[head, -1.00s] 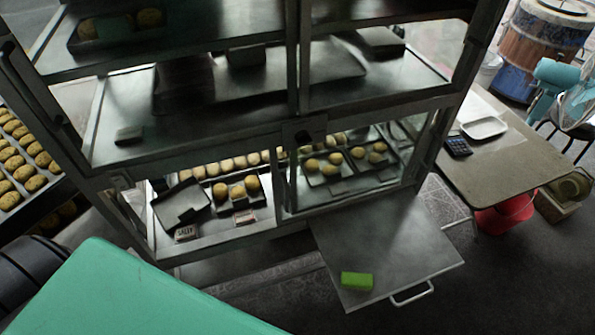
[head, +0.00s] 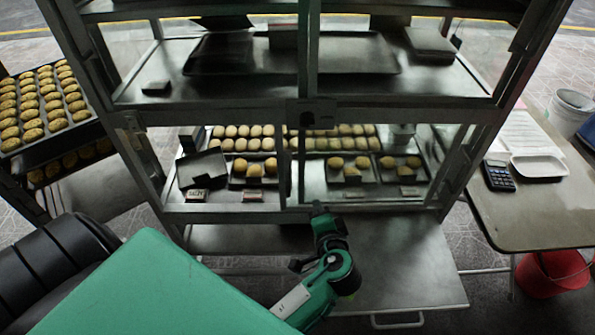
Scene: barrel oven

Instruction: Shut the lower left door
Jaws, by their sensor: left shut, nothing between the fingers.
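The metal cabinet (head: 230,116) fills the middle of the head view. Its lower left compartment shows trays of round buns, with its front apparently uncovered. A narrow slanted frame (head: 143,163) stands at that compartment's left side, seen nearly edge-on; it looks like the lower left door standing open, but I cannot be sure. My left gripper (head: 319,210) is shut and empty. It is in front of the cabinet's lower middle, over the low pull-out panel and well to the right of that frame. My right gripper is out of view.
The flat metal panel (head: 410,265) with a front handle (head: 398,320) juts out low at the right. A table (head: 530,205) with a calculator (head: 498,176) and a red bucket (head: 552,273) stand further right. A bun rack (head: 45,150) is at left.

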